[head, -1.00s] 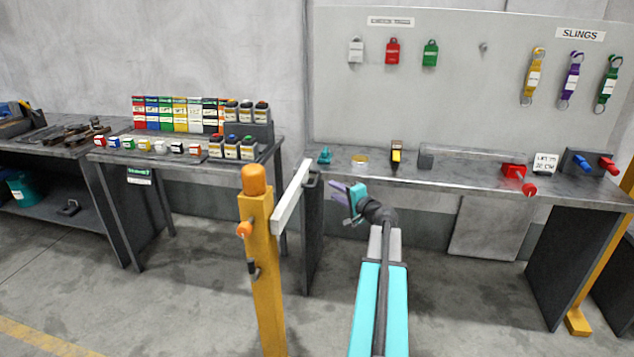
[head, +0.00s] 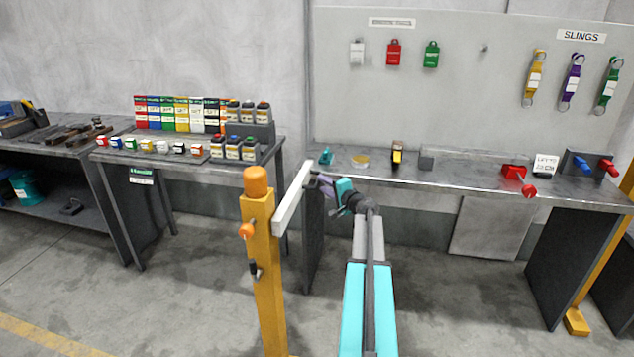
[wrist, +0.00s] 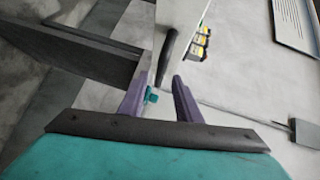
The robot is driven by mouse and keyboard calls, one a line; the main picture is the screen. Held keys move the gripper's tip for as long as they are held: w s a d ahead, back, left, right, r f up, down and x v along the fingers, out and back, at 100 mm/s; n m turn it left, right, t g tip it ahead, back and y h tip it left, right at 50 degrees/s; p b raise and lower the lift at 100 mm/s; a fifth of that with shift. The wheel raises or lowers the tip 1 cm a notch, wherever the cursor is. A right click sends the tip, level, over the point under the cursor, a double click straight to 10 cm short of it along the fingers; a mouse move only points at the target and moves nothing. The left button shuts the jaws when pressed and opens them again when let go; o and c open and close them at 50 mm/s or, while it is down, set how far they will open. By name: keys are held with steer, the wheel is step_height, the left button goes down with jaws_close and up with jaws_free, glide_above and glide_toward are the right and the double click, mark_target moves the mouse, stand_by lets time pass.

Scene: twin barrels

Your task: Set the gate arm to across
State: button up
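The gate arm (head: 291,200) is a pale bar on a yellow post (head: 265,270) with an orange cap. It runs from the post up and to the right, toward the bench. A dark handle (wrist: 168,52) sticks out near its far end. My gripper (head: 320,182) has purple fingers and is at that end of the bar, just right of it. In the wrist view, my gripper (wrist: 159,80) is open, with the handle's lower end between the fingertips and gaps on both sides. The pale bar also shows in the wrist view (wrist: 182,22).
An orange knob (head: 246,230) and a dark hanging pin (head: 255,268) are on the post. A bench (head: 470,188) with small parts stands behind on the right. Another table (head: 190,155) holds boxes and bottles at the left. Floor around the post is clear.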

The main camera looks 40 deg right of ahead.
mark_target(318, 181)
steer(key=shift+p+x, duration=0.45)
steer(key=shift+x, duration=2.05)
